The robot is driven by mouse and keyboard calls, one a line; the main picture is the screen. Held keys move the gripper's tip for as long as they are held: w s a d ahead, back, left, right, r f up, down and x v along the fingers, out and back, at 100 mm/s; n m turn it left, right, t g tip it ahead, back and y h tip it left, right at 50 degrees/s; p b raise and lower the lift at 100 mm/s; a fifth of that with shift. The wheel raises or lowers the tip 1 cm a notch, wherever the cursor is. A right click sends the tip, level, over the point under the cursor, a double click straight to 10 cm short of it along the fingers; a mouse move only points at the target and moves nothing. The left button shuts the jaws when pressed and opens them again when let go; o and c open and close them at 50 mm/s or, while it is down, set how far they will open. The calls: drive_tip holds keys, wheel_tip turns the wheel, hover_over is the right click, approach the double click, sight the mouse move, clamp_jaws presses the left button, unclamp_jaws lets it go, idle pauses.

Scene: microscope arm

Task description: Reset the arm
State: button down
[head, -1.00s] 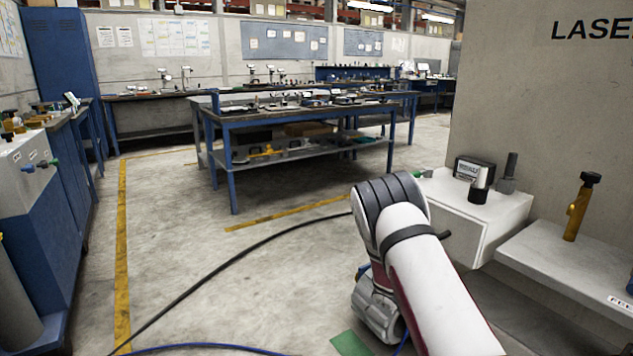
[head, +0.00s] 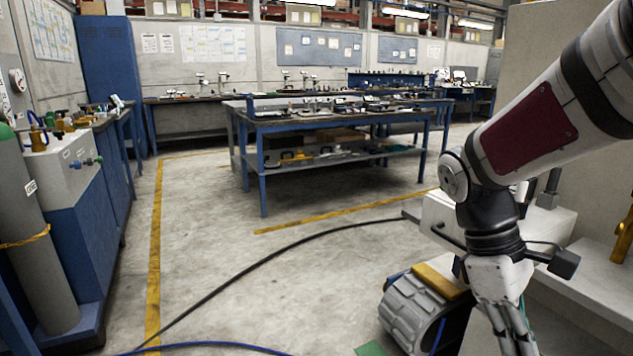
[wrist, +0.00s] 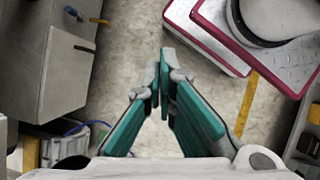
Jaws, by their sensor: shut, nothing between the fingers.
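My gripper (head: 507,330) hangs below my bent wrist at the lower right of the head view, its fingers pointing down and the tips near or past the picture's bottom edge. In the wrist view my gripper (wrist: 161,75) is shut, its teal-padded fingers meeting at the tips with nothing between them. Bare concrete floor (wrist: 130,90) lies beneath it. My white and maroon arm comes in from the upper right of the head view and covers part of the wall and the white equipment box (head: 437,212).
A grey ribbed drum-like thing (head: 412,312) stands left of my gripper. A blue workbench (head: 262,180) with tools is ahead. A grey gas cylinder (head: 42,240) and blue cabinet (head: 95,255) stand left.

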drive_tip(key=s+a+r+m+t+y, duration=0.1)
drive_tip(key=s+a+m+t+y, duration=0.1)
drive_tip(key=s+a+m, duration=0.4)
drive_tip(key=s+a+r+m+t+y, duration=0.1)
drive_tip(key=s+a+r+t, duration=0.2)
drive_tip(key=s, duration=0.6)
wheel_tip(320, 180, up, 28)
drive_tip(key=t+p, duration=0.3)
drive_tip(key=p, duration=2.5)
drive_tip(key=shift+w+a+r+t, duration=0.15)
drive_tip(key=shift+a+r+t, duration=0.05)
drive_tip(key=shift+a+t, duration=0.1)
